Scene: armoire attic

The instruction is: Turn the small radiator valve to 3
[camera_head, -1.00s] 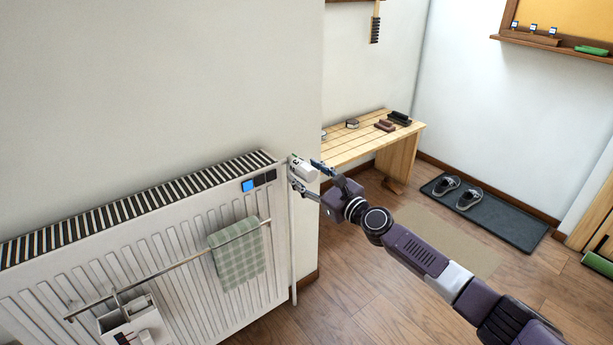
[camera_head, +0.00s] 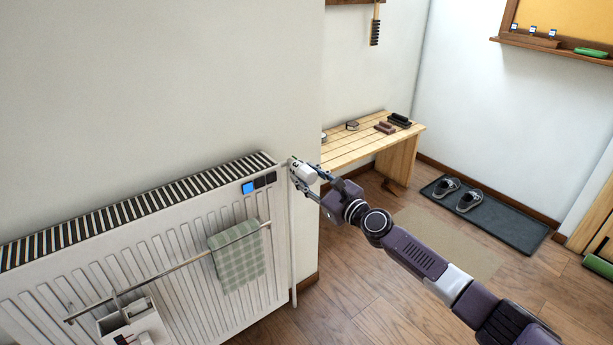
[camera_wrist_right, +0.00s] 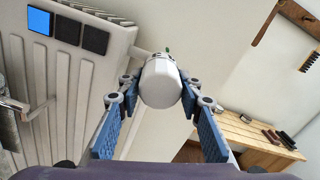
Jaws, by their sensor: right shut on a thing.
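The small radiator valve (camera_head: 305,173) is a white knob at the upper right end of the white radiator (camera_head: 185,270). It also shows in the right wrist view (camera_wrist_right: 161,82), where its rounded end faces the camera. Dark marks show near its base, but I cannot read a number. My right gripper (camera_head: 308,178) reaches it from the right and is shut on it. In the right wrist view the blue finger pads (camera_wrist_right: 160,100) lie on either side of the knob. My left gripper is not in view.
A rail with a checked green towel (camera_head: 236,257) and a white caddy (camera_head: 132,325) hang on the radiator front. Blue and dark squares (camera_head: 248,188) sit near its top right. A wooden bench (camera_head: 360,145) stands behind my arm. A mat with shoes (camera_head: 490,215) lies right.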

